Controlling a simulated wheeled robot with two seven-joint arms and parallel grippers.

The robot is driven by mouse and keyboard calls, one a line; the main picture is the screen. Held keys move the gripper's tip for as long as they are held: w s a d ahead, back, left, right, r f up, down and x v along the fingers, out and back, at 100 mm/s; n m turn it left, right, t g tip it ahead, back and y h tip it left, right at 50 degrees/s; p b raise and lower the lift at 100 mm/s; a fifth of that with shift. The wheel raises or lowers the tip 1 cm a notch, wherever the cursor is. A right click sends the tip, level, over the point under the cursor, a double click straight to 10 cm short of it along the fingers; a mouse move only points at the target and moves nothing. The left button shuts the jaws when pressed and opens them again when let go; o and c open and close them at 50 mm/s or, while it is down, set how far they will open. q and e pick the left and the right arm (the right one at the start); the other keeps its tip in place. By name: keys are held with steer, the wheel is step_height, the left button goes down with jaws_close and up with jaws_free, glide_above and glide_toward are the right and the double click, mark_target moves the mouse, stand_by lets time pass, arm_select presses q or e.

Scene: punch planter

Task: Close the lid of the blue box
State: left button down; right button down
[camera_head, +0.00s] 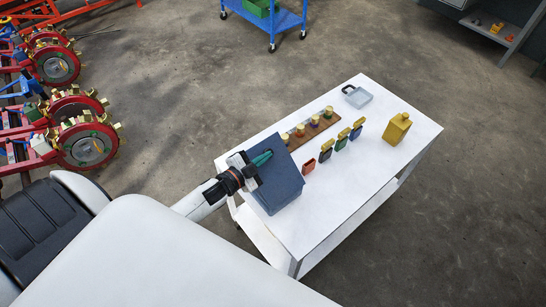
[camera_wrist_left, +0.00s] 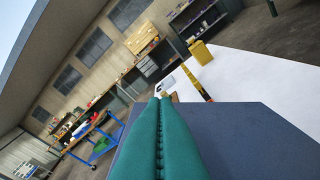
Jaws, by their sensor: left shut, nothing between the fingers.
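The blue box (camera_head: 282,183) stands at the near left end of the white table. Its broad dark blue top panel faces up; I cannot tell whether the lid is fully down. My left gripper (camera_head: 267,155) reaches in from the left, over the upper left part of the box. Its green fingers are together with nothing between them. In the left wrist view the closed fingers (camera_wrist_left: 162,102) lie over the flat blue surface (camera_wrist_left: 245,140); I cannot tell whether they touch it. My right gripper is in neither view.
On the white table (camera_head: 365,185) are a wooden strip (camera_head: 306,132) with several gold-topped pieces, several small coloured tags, a yellow container (camera_head: 397,129) and a grey tray (camera_head: 357,97). A blue cart (camera_head: 268,20) stands behind. The table's right front part is clear.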

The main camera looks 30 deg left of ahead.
arm_select(q)
steer(key=a+f+n+b, duration=0.1)
steer(key=a+f, duration=0.1)
steer(key=w+a+f+n+h+b, duration=0.1)
steer(key=a+f+n+b, duration=0.1)
steer(key=w+a+f+n+b, duration=0.1)
steer(key=f+n+b, duration=0.1)
steer(key=f, duration=0.1)
steer(key=shift+a+g, duration=0.4)
steer(key=shift+w+a+f+n+h+b, duration=0.15)
steer(key=shift+a+f+h+b, duration=0.1)
steer(key=shift+f+b, duration=0.4)
steer(key=shift+w+a+f+n+h+b, duration=0.15)
steer(key=shift+a+f+b, duration=0.1)
steer(key=shift+f+b, duration=0.35)
steer(key=shift+s, duration=0.1)
